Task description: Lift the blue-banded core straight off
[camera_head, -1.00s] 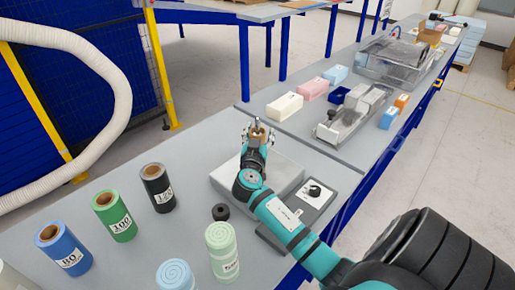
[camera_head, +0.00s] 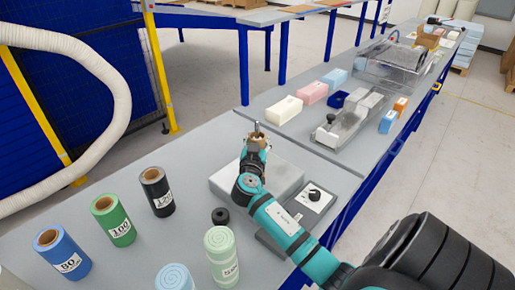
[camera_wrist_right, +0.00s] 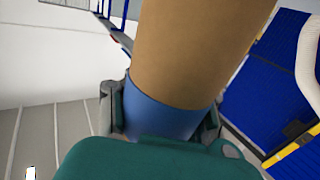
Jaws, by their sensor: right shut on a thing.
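The blue-banded core is a brown cardboard tube (camera_wrist_right: 195,50) with a blue band (camera_wrist_right: 160,108) around its lower end in the right wrist view. My right gripper (camera_wrist_right: 160,120) is shut on it at the band, with a dark finger on each side. In the head view the right gripper (camera_head: 257,143) is above a pale grey block-shaped unit (camera_head: 285,180), around the small brown core (camera_head: 265,143). A metal spindle tip (camera_head: 256,126) shows at the core's top. The core's lower end is hidden by the gripper. My left gripper is not in view.
Black (camera_head: 156,190), green (camera_head: 113,220) and blue (camera_head: 62,253) rolls stand at the left. A control box (camera_head: 313,195) sits right of the unit. Foam blocks lie on the farther table.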

